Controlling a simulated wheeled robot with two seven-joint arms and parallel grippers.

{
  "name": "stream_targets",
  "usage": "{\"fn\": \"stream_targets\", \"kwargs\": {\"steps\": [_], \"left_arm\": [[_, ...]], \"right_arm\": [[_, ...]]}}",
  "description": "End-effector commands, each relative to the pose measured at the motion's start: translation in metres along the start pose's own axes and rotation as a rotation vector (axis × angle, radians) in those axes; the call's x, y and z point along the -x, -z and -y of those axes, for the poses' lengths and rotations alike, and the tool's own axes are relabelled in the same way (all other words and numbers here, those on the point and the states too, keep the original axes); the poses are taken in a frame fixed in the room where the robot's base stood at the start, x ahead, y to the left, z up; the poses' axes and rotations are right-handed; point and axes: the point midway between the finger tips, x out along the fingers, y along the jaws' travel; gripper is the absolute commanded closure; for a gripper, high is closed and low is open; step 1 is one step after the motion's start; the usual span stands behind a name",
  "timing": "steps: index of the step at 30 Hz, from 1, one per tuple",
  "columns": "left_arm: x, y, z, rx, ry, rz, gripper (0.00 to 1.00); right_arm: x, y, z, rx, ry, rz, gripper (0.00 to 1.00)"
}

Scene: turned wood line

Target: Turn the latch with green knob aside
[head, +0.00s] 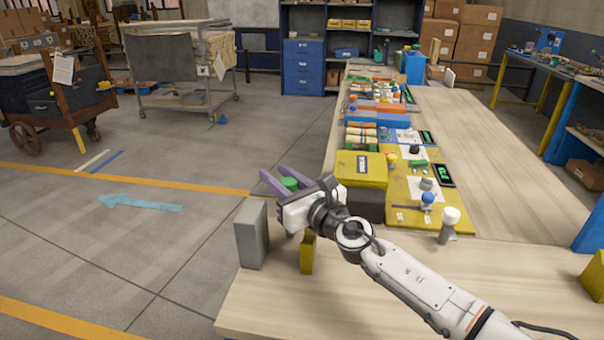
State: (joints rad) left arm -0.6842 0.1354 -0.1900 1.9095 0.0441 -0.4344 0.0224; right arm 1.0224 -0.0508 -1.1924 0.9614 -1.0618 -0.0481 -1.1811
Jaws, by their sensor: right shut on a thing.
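My right arm reaches in from the lower right, and the white gripper body covers what is under the knob. I cannot make out the latch itself or which way it is turned. My left gripper is not in view.
A grey block (251,235) and a small yellow block (307,254) stand close below the gripper. A yellow box (360,167) is just right of it. A white-topped post (450,221) stands further right. The near bench top (530,285) is mostly clear.

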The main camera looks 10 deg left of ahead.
Motion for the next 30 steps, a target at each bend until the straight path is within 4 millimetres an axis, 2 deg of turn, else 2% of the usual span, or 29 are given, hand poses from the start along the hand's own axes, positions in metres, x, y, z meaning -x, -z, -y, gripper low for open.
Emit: {"fn": "stream_targets", "kwargs": {"steps": [4, 16, 17, 19, 30], "left_arm": [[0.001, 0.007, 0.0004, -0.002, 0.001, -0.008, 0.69], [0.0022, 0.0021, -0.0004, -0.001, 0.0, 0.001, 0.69], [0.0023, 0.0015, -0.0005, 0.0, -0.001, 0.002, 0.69], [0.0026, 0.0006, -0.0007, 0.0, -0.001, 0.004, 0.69], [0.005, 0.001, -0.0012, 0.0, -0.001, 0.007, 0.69]], "right_arm": [[-0.0055, -0.0016, -0.008, -0.003, 0.007, 0.002, 1.0], [-0.0053, -0.0013, -0.0074, -0.002, 0.012, 0.003, 1.0], [-0.0052, -0.0013, -0.0073, -0.002, 0.011, 0.003, 0.68], [-0.0052, -0.0011, -0.0073, -0.002, 0.011, 0.003, 0.56], [-0.0024, -0.0014, -0.006, -0.001, 0.012, 0.001, 0.54]]}}
